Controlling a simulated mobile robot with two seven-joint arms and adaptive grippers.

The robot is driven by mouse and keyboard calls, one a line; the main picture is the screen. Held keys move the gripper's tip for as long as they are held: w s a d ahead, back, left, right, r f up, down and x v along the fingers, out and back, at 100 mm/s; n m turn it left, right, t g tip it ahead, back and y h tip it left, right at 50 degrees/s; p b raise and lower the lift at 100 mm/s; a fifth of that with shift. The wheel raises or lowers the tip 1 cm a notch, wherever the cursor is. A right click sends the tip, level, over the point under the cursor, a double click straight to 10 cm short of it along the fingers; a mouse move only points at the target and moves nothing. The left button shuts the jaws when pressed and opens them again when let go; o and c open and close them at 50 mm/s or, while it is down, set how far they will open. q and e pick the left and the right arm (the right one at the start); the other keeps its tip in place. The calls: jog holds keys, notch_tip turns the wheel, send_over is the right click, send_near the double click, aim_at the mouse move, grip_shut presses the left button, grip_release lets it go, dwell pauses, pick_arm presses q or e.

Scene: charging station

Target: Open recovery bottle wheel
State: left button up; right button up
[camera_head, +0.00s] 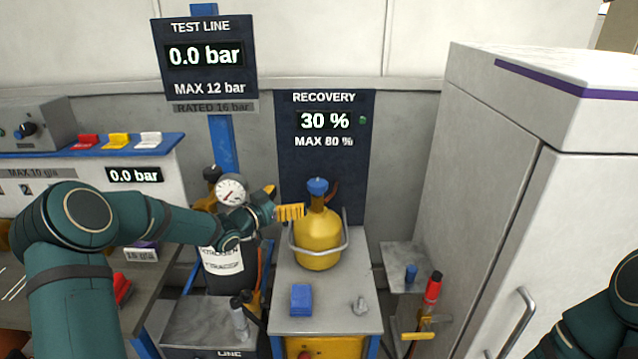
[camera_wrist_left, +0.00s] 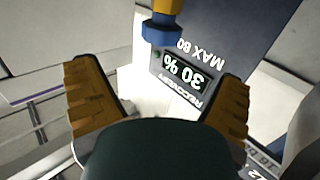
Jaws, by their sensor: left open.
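The yellow recovery bottle (camera_head: 318,243) stands upright on a grey-topped stand, inside a metal hoop. Its blue wheel (camera_head: 317,186) sits on top of the neck. In the left wrist view the blue wheel (camera_wrist_left: 161,32) shows at the top centre, beyond the fingertips. My left gripper (camera_head: 290,211) is just left of the bottle's neck, with yellow-orange ribbed fingers. In the left wrist view its fingers (camera_wrist_left: 160,95) are spread wide with nothing between them. My right arm shows only at the lower right edge; its gripper is out of view.
The recovery display (camera_head: 324,121) reads 30 %, max 80 %, behind the bottle. A pressure gauge (camera_head: 231,191) and dark nitrogen cylinder (camera_head: 222,268) stand left. A blue block (camera_head: 301,299) lies on the stand's front. A white cabinet (camera_head: 560,200) stands right.

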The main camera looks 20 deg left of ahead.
aim_at(310, 188)
pick_arm(q)
jog(key=x, duration=1.1)
jog(key=shift+a+f, duration=0.1)
jog(key=c, duration=1.2)
